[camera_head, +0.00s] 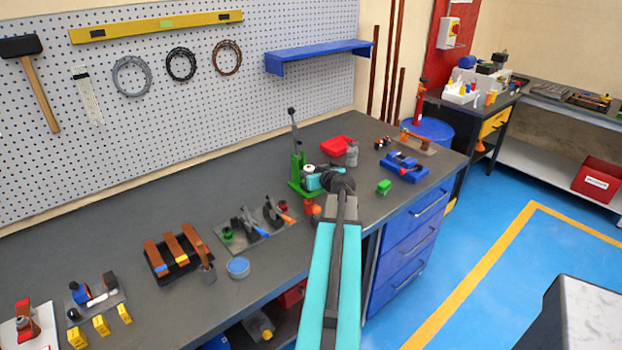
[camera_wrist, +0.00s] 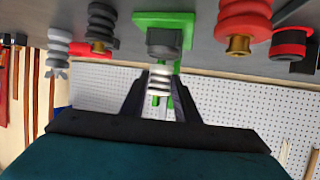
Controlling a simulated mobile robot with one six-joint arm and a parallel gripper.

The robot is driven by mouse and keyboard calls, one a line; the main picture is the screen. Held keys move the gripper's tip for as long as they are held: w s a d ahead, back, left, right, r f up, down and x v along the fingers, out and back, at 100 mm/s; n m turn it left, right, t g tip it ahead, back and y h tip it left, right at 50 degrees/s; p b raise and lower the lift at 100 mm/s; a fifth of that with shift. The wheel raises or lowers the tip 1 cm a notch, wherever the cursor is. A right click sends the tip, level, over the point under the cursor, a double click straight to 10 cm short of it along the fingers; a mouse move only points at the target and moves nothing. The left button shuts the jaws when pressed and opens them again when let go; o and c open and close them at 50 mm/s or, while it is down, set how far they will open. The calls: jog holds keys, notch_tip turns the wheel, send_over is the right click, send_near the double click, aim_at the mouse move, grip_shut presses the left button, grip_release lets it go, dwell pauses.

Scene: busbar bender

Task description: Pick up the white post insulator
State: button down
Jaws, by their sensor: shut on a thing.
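The white post insulator (camera_wrist: 159,82) is a pale ribbed piece between the two dark fingers of my gripper (camera_wrist: 161,95) in the wrist view, which looks upside down. My gripper is shut on it. In the head view my gripper (camera_head: 314,178) is in front of the green bender (camera_head: 297,172), above the bench. My wrist and arm hide part of this area, and I cannot clearly make out the insulator there. The bender's green base (camera_wrist: 180,20) also shows in the wrist view, beyond the insulator.
A red-orange insulator (camera_wrist: 241,18), a dark grey one (camera_wrist: 101,25) and a light grey one (camera_wrist: 58,45) stand nearby. The red tray (camera_head: 337,145) is behind, and a blue fixture (camera_head: 404,167) and green block (camera_head: 384,187) are right. Bare bench lies behind the bender.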

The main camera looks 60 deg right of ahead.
jog(key=shift+r, duration=0.75)
jog(key=s+a+r+b, duration=0.1)
jog(key=s+a+b, duration=0.4)
jog(key=s, duration=0.4)
jog(key=shift+a, duration=0.25)
jog(key=shift+s+b, duration=0.1)
jog(key=shift+b, duration=0.4)
jog(key=b, duration=0.4)
jog(key=shift+s, duration=0.2)
jog(key=b, duration=0.4)
jog(key=shift+s+a+r, duration=0.1)
jog(key=shift+s+a, duration=0.05)
jog(key=shift+s, duration=0.1)
jog(key=s+a+b, duration=0.1)
jog(key=b, duration=0.5)
jog(key=shift+s+b, duration=0.15)
jog(key=shift+b, duration=0.4)
jog(key=shift+f+v, duration=0.1)
jog(key=shift+v, duration=0.6)
jog(key=shift+f+v, duration=0.15)
jog(key=shift+v, duration=0.55)
